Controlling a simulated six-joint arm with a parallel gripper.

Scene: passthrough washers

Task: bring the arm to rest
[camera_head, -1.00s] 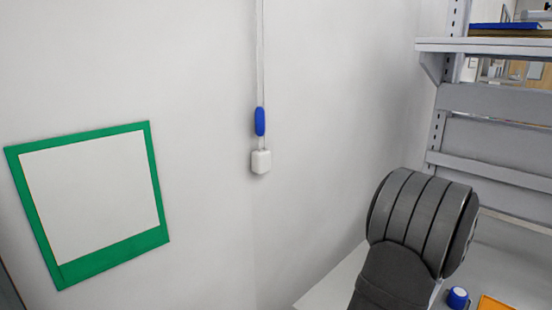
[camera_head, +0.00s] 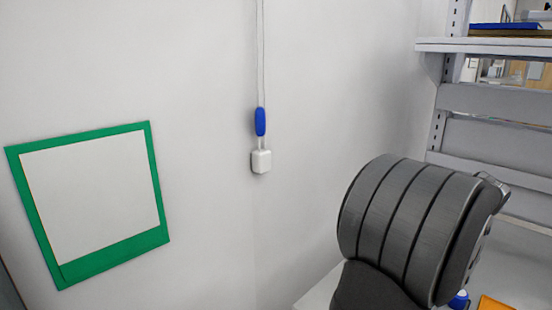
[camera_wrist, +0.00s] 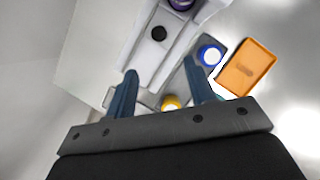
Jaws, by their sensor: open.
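My gripper (camera_wrist: 160,90) shows in the wrist view with its two dark blue fingers spread apart and nothing between them. It is above the work table, pointing down toward several items. In the head view only my dark grey ribbed arm link shows at the lower right; the gripper itself is out of that view.
An orange tray (camera_wrist: 248,68) lies on the table, also partly seen in the head view (camera_head: 494,304). A blue-and-white round item (camera_wrist: 210,54) and a yellow one (camera_wrist: 170,102) are near the fingers. A shelf unit (camera_head: 490,95) stands at right. A green-framed panel (camera_head: 110,265) hangs left.

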